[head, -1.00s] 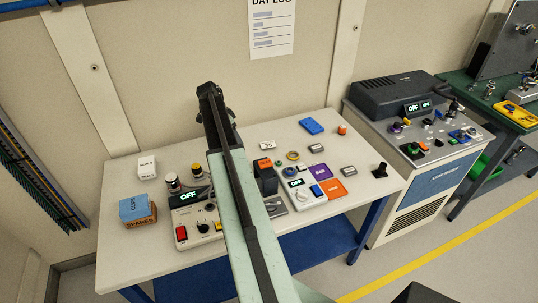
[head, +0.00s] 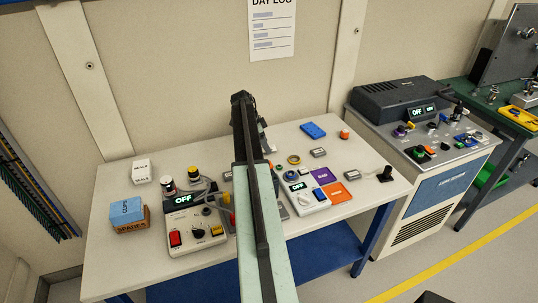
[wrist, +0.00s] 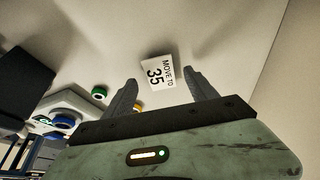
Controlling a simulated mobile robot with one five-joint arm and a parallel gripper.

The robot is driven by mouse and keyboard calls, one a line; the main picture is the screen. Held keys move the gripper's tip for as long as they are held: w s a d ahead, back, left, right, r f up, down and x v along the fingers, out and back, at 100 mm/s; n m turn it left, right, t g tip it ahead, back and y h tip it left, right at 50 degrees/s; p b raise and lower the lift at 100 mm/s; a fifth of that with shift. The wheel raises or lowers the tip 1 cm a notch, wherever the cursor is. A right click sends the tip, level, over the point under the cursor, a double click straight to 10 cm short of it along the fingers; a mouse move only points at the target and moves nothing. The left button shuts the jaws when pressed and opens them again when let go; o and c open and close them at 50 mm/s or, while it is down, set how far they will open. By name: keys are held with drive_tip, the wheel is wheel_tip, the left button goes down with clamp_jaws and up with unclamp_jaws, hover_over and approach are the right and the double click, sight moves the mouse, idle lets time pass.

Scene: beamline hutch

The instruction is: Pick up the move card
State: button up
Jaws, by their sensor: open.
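The move card is a small white card printed "MOVE TO 35". In the wrist view the move card (wrist: 158,72) lies on the pale bench top, between and slightly beyond my two fingertips. My gripper (wrist: 160,82) is open, with one finger on each side of the card and nothing held. In the head view my gripper (head: 246,102) is over the back middle of the bench, and my arm hides most or all of the card there.
A control box (head: 182,238) and a white meter (head: 311,208) flank my arm. A blue box (head: 313,130), purple pad (head: 322,174) and orange pad (head: 340,190) lie to the right. The back wall is close.

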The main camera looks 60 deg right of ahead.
drive_tip(key=shift+b+x, duration=0.35)
drive_tip(key=shift+x, duration=0.6)
drive_tip(key=shift+r, duration=0.15)
drive_tip(key=c, duration=1.4)
wheel_tip(320, 180, up, 10)
drive_tip(key=p, duration=1)
drive_tip(key=shift+w, duration=0.1)
